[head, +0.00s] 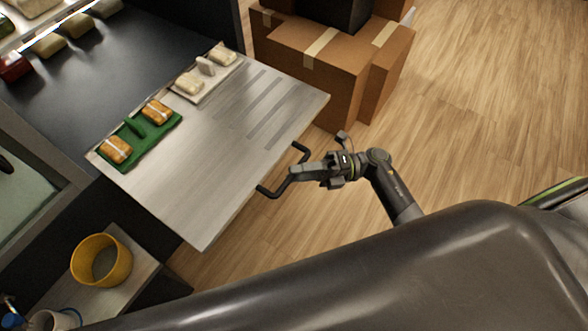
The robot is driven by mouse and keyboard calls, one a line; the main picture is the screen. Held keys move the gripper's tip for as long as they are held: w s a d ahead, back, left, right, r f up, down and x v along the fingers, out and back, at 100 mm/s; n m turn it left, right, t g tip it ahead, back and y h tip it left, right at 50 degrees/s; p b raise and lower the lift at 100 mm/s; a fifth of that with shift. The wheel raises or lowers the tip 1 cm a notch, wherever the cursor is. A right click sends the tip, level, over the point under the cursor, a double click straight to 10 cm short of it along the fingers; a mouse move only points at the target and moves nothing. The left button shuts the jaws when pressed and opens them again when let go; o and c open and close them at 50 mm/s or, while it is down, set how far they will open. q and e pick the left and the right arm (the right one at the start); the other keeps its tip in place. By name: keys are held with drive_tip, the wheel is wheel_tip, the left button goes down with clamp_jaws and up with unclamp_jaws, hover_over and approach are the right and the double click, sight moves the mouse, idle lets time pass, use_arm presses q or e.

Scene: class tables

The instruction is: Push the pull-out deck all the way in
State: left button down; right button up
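The pull-out deck (215,130) is a light grey metal board that sticks out from a dark counter over the wooden floor. A black bar handle (270,191) is fixed along its front edge. My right gripper (294,174) is at the middle of this handle, its fingertips overlapping the bar in the picture. I cannot tell whether the fingers are closed around the bar or only beside it. A green tray (136,131) with two wrapped orange-brown items and a white tray (206,73) with pale wrapped items lie toward the deck's inner side. My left gripper is not in view.
Cardboard boxes (320,60) stand close to the deck's far right corner. A yellow pot (101,262) stands on a lower shelf (128,248) at the lower left. The dark counter (120,55) lies behind the deck. Open wooden floor (490,90) spreads to the right.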

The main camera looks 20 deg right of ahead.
drive_tip(key=shift+a+r, duration=0.1)
drive_tip(key=shift+a, duration=0.5)
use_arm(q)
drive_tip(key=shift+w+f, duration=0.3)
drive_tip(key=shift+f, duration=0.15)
use_arm(e)
drive_tip(key=shift+a, duration=0.1)
